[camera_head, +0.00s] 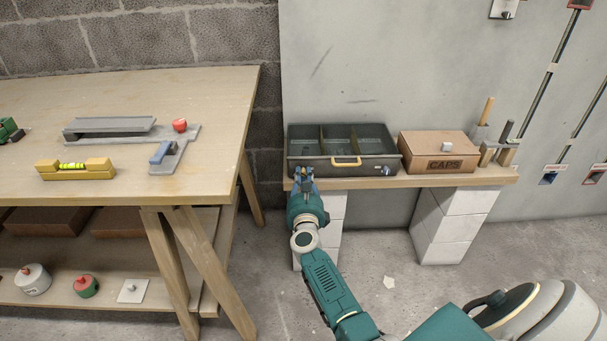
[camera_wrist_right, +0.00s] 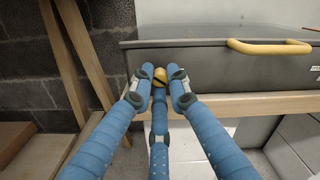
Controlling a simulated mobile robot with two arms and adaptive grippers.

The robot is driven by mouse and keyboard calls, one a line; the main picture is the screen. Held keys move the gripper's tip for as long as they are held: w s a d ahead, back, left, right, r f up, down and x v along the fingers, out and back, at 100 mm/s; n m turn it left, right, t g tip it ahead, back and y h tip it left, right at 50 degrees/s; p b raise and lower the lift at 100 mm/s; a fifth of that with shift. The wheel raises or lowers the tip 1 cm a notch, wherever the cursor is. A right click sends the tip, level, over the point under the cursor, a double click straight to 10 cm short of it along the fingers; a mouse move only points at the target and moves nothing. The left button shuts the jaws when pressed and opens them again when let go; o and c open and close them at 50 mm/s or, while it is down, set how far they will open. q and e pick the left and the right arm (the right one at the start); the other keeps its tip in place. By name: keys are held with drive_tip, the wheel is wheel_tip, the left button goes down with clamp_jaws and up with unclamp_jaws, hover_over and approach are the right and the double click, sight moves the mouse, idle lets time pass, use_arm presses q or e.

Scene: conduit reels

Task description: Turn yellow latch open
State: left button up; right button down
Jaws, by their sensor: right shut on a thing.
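The yellow latch (camera_wrist_right: 160,76) shows in the right wrist view as a small rounded yellow piece at the lower left of the front of a dark grey box. My right gripper (camera_wrist_right: 160,84) is shut on it, with blue fingers on both sides and one below. Part of the latch is hidden by the fingertips. In the head view my right gripper (camera_head: 303,173) is at the front left corner of the dark grey box (camera_head: 320,166) and covers the latch. My left gripper is not in view.
The box has a yellow handle (camera_head: 346,161) on its front and open compartments on top. It stands on a wooden shelf (camera_head: 460,178) on white blocks, beside a brown CAPS box (camera_head: 437,147). A wooden workbench (camera_head: 220,110) stands at the left.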

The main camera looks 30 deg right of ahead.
drive_tip(key=shift+n+p, duration=0.3)
drive_tip(key=shift+n, duration=1.1)
drive_tip(key=shift+n+p, duration=0.55)
drive_tip(key=shift+n, duration=0.65)
use_arm(q)
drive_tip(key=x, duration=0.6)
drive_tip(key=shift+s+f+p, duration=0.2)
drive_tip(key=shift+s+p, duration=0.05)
drive_tip(key=shift+p, duration=0.1)
use_arm(e)
drive_tip(key=shift+n, duration=1.2)
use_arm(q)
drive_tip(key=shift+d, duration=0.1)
use_arm(e)
drive_tip(key=shift+f, duration=0.1)
drive_tip(key=c, duration=1.7)
unclamp_jaws()
drive_tip(key=shift+o, duration=0.2)
drive_tip(key=shift+s+a, duration=0.1)
